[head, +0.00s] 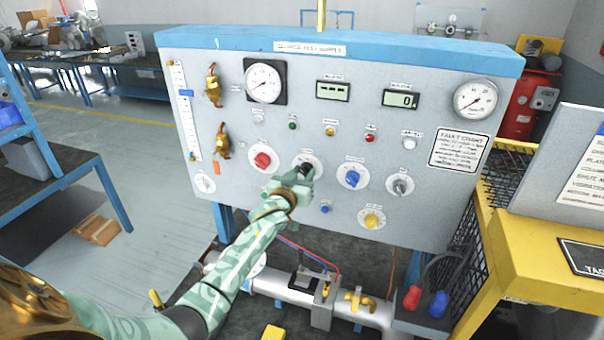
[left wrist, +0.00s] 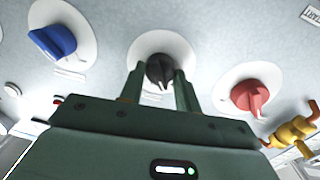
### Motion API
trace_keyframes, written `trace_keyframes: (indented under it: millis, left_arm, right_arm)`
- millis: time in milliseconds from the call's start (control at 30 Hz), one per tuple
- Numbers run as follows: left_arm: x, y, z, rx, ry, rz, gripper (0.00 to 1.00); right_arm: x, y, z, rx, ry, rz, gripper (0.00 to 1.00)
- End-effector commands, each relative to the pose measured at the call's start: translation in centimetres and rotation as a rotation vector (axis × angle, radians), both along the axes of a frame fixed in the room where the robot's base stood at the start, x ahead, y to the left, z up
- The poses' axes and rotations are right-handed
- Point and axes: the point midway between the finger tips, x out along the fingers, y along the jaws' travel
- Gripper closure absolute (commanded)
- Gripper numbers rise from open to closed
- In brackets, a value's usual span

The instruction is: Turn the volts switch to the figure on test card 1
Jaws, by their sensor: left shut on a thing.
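A black rotary knob (head: 304,170) on a white dial sits in the row of knobs on the grey test panel (head: 330,215). My left gripper (head: 303,178) reaches it from below. In the left wrist view its two fingers (left wrist: 159,82) are on either side of the black knob (left wrist: 160,70), shut on it. The knob's pointer and scale figures are too small or covered to read. Its label is not legible, so I cannot tell from lettering that it is the volts switch. No test card 1 can be made out. My right gripper is not in view.
A red knob (head: 263,160) and a blue knob (head: 352,178) flank the black one. A grey knob (head: 400,185) and a yellow knob (head: 371,218) are further right. A grey pipe (head: 285,289) runs below the panel. A yellow stand (head: 500,235) is at right.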

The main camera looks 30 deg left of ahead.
Motion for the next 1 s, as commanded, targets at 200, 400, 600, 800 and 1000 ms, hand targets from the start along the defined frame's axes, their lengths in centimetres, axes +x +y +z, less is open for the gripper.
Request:
trace_keyframes:
  millis: [200,400,600,800,1000]
  left_arm:
    - [0.0,-0.1,0.2,0.177,0.043,-0.001,0.9]
    - [0.0,-0.1,0.2,0.338,0.081,-0.001,0.9]
    - [0.1,-0.1,0.2,0.466,0.111,0.0,0.9]
    - [0.1,-0.1,0.2,0.547,0.13,0.0,0.9]
    - [0.1,-0.2,0.2,0.584,0.138,-0.001,0.9]
  right_arm:
    - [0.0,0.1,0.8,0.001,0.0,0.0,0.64]
    - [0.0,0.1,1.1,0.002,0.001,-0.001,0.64]
    - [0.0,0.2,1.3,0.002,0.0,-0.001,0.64]
    - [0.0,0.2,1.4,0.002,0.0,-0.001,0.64]
    - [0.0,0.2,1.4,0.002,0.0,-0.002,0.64]
